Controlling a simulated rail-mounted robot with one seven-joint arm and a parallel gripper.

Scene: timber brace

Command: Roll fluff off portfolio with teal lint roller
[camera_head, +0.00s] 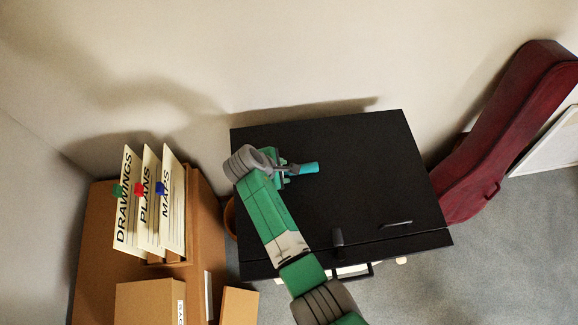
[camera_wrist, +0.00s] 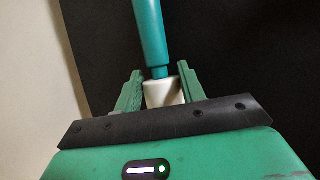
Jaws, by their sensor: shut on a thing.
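The large black flat panel, which looks like the portfolio (camera_head: 350,160), fills the middle of the head view with its upper edge by the wall. My gripper (camera_head: 288,170) is over its upper left part. The gripper is shut on the teal lint roller (camera_head: 309,168). In the wrist view the lint roller (camera_wrist: 151,38) shows a teal shaft pointing away from me, and a white part (camera_wrist: 160,93) sits between the fingers. I cannot tell whether the roller touches the black surface. No fluff is clear to see.
Files marked DRAWINGS, PLANS and MAPS (camera_head: 147,205) stand in a brown box at left. A cardboard box (camera_head: 148,301) is in front of them. A dark red case (camera_head: 515,130) leans at right. A small dark handle (camera_head: 397,223) lies on the black panel's lower right. Grey floor is free at right.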

